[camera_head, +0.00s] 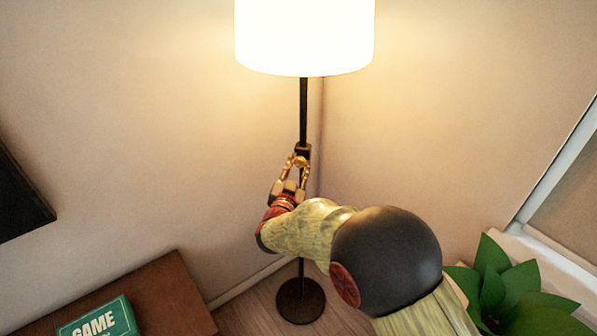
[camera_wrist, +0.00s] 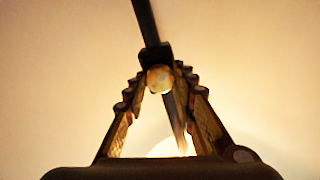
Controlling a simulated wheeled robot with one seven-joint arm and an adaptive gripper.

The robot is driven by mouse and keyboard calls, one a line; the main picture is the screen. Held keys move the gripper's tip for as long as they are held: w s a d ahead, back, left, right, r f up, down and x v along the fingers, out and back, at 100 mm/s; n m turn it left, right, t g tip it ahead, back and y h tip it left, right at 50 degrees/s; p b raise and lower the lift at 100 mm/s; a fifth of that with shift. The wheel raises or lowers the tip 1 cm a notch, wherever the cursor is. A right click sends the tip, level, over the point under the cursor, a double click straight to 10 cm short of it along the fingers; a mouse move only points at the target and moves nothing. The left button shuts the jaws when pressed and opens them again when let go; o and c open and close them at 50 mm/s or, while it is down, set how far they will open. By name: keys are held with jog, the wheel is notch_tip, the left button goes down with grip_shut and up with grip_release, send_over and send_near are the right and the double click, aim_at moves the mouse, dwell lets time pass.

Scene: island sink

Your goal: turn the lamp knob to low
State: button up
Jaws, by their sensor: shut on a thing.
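The floor lamp has a bright white shade (camera_head: 304,38), a thin black pole (camera_head: 303,108) and a round dark base (camera_head: 300,301). A dark block on the pole carries the round knob, seen as a pale ball (camera_wrist: 160,79) in the wrist view. My gripper (camera_head: 300,158) is at this block on the pole, below the shade. In the wrist view the fingertips (camera_wrist: 160,82) stand on both sides of the knob and close on it. In the head view my gripper hides most of the knob. The knob's setting cannot be read; the lamp is lit.
A brown wooden table (camera_head: 165,290) with a green game box (camera_head: 98,320) is at the lower left. A leafy green plant (camera_head: 510,290) is at the lower right by a white-framed window edge (camera_head: 560,160). Walls meet in a corner close behind the lamp.

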jog(key=m+b, duration=0.3)
jog(key=m, duration=0.1)
jog(key=shift+f, duration=0.2)
jog(key=shift+m+b, duration=1.45)
jog(key=shift+m, duration=0.25)
jog(key=shift+r, duration=0.1)
jog(key=o, duration=1.2)
jog(key=shift+c, duration=0.2)
